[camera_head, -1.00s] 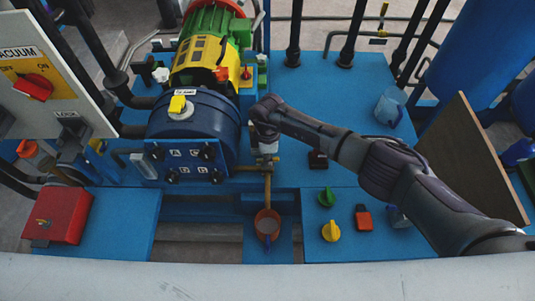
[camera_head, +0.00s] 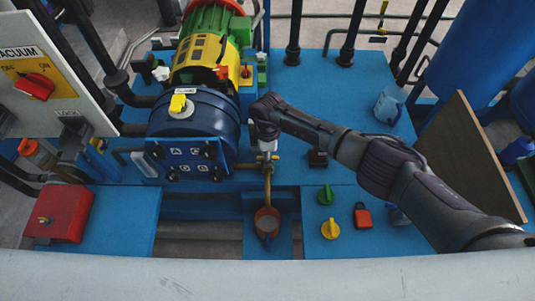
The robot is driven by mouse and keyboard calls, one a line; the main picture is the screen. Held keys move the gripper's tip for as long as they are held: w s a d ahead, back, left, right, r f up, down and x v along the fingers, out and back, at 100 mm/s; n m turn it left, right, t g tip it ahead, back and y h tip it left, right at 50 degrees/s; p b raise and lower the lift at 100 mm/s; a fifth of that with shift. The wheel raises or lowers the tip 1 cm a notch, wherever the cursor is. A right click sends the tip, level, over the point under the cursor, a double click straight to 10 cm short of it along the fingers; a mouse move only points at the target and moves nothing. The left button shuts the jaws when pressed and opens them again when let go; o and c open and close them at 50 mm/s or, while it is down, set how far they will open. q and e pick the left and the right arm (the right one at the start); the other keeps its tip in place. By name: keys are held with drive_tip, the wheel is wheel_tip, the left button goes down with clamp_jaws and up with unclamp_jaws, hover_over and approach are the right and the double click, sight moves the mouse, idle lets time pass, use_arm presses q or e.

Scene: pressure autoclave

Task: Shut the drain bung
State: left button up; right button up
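My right gripper (camera_head: 267,148) hangs beside the right side of the dark blue autoclave vessel (camera_head: 197,113), at the brass drain pipe (camera_head: 267,180). Its fingertips are small and overlap the pipe fitting, so I cannot tell whether they are open or shut, or touching it. The drain bung itself cannot be made out clearly; the gripper covers the top of the fitting. The pipe runs down to a brown-orange cup (camera_head: 267,222) below. My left gripper is not in view.
A green knob (camera_head: 326,195), a yellow knob (camera_head: 330,229) and a red padlock (camera_head: 362,215) lie on the blue deck at the right. A clear jug (camera_head: 389,107) stands farther back. A brown board (camera_head: 472,160) leans at the right. A red box (camera_head: 60,213) sits at the left.

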wheel_tip(320, 180, up, 12)
idle(0.6)
drive_tip(key=shift+s+f, duration=0.1)
drive_tip(key=shift+s, duration=0.05)
idle(0.4)
